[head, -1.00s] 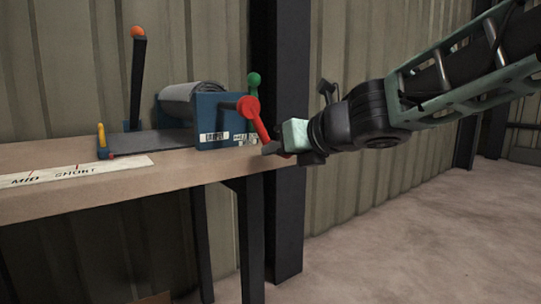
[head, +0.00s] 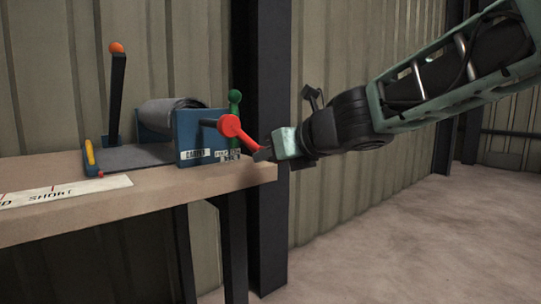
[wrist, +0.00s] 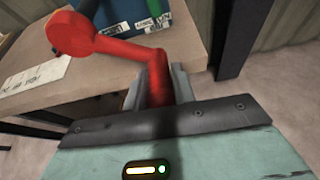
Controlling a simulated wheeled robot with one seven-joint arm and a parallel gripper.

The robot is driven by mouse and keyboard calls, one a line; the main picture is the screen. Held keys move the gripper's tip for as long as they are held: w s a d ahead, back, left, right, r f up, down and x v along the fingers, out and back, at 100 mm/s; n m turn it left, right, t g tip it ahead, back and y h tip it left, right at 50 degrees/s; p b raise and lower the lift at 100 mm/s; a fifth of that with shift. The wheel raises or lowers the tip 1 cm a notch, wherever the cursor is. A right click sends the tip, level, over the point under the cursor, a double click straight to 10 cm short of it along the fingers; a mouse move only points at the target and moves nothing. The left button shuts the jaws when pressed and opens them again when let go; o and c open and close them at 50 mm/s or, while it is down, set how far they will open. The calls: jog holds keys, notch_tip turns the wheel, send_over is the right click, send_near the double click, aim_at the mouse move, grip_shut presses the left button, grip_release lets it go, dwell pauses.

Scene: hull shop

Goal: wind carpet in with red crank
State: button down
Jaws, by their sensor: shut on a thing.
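The red crank (head: 232,128) sticks out from the front of a blue winding stand (head: 187,138) at the right end of the bench. Its arm slopes down to the right, to my gripper (head: 264,154). The crank's hub and arm also show in the wrist view (wrist: 80,38). There my gripper (wrist: 157,88) is shut around the crank's red handle. The grey carpet (head: 172,104) is rolled on the stand, and a flat grey length (head: 135,158) lies to the left of it.
A green-knobbed lever (head: 235,97) stands just behind the crank. A dark lever with an orange knob (head: 117,48) stands at the left, near a yellow piece (head: 89,152). A marked white strip (head: 65,191) lies on the bench (head: 160,196). A dark post (head: 267,220) stands behind the bench end.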

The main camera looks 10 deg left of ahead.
jog(key=shift+w+d+r, duration=0.1)
jog(key=shift+w+d, duration=0.05)
jog(key=c, duration=1.2)
grip_release()
jog(key=shift+c, duration=0.2)
jog(key=p+v, duration=0.4)
jog(key=v, duration=1.3)
jog(key=shift+s, duration=0.25)
